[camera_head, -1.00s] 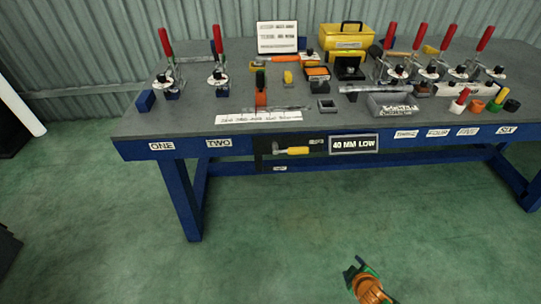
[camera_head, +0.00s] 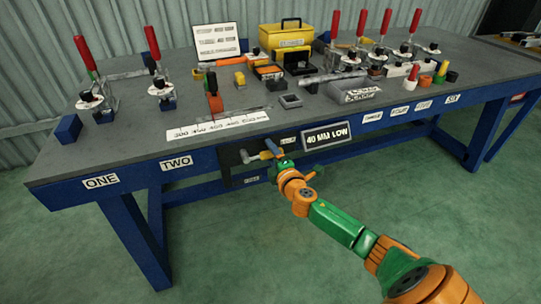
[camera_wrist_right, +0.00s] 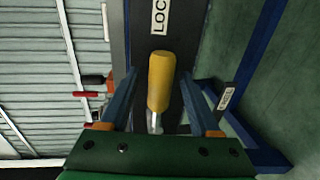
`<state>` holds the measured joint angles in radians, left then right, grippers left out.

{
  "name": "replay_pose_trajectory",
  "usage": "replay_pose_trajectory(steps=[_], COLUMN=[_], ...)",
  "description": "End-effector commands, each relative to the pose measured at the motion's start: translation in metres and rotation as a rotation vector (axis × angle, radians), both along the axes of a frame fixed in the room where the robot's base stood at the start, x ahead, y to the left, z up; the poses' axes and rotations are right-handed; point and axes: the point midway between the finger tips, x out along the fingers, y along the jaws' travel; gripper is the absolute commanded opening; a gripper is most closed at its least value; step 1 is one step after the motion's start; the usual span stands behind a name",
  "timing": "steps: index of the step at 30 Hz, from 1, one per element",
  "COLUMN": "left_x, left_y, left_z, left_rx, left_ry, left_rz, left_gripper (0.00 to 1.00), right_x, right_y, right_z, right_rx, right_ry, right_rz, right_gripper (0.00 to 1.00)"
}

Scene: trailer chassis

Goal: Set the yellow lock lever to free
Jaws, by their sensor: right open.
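The yellow lock lever (camera_wrist_right: 160,82) shows in the right wrist view, with a yellow grip and a short metal shank (camera_wrist_right: 154,122). It lies between the two spread fingers of my right gripper (camera_wrist_right: 159,78), with a gap on either side. In the head view my right gripper (camera_head: 268,152) is at the dark panel (camera_head: 232,160) on the table's front edge and mostly hides the lever. A white label (camera_wrist_right: 160,16) whose visible letters read "LOC" is on the panel beyond the lever. My left gripper is not in view.
The "40 MM LOW" sign (camera_head: 326,135) stands just right of my right gripper. The grey tabletop (camera_head: 130,145) above carries red-handled clamps (camera_head: 155,80), a yellow toolbox (camera_head: 286,38) and small blocks. A blue table leg (camera_head: 133,240) is at the left; the green floor in front is clear.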

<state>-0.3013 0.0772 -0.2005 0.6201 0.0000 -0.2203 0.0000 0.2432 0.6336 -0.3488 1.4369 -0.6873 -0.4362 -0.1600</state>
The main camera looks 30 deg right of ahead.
Motion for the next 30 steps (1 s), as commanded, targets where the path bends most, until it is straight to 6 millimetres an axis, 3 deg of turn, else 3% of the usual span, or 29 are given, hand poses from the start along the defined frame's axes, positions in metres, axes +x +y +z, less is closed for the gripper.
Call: replay_pose_trajectory(steps=[5,9,12,30], left_x=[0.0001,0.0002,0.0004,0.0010], left_y=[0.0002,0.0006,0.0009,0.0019], left_z=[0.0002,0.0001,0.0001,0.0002], left_rx=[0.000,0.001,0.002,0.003], left_ry=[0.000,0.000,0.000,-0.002], left_rz=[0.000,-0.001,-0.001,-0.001], left_gripper=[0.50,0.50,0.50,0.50], right_x=[-0.0001,-0.0002,-0.0003,-0.0004], right_y=[0.0002,0.0003,0.0003,0.0003], right_z=[-0.0002,-0.0003,-0.0003,-0.0004], right_rx=[0.001,0.001,0.001,0.001], right_ry=[0.001,0.001,0.001,0.001], right_rz=[0.000,0.000,0.000,0.000], right_gripper=[0.61,0.23,0.00,0.00])
